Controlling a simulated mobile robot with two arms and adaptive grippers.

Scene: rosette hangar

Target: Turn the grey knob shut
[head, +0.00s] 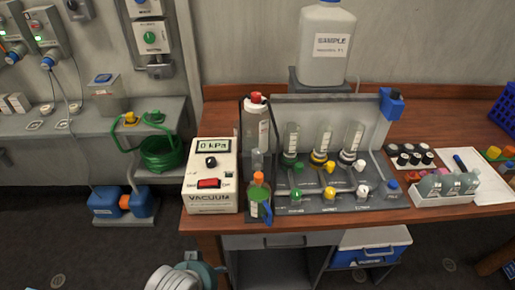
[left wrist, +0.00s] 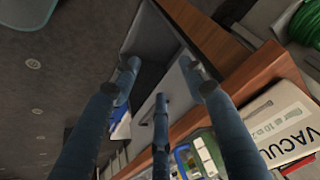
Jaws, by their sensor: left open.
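A row of small knobs sits on the front of the grey filter stand (head: 384,125). The rightmost, a pale whitish-grey knob (head: 362,191), is the closest match to a grey knob, beside a yellow knob (head: 330,193) and a green knob (head: 296,193). At this size I cannot tell whether it is turned open or shut. My left gripper (left wrist: 160,88) is open and empty in the left wrist view, its blue-grey fingers spread, low by the table's front edge and away from the knobs. My right gripper is not in view.
The vacuum box (head: 212,180) reads 0 kPa, left of the stand on the wooden table (head: 430,106). A white vial tray (head: 428,201) stands to the right. A sample jug (head: 326,42) is behind.

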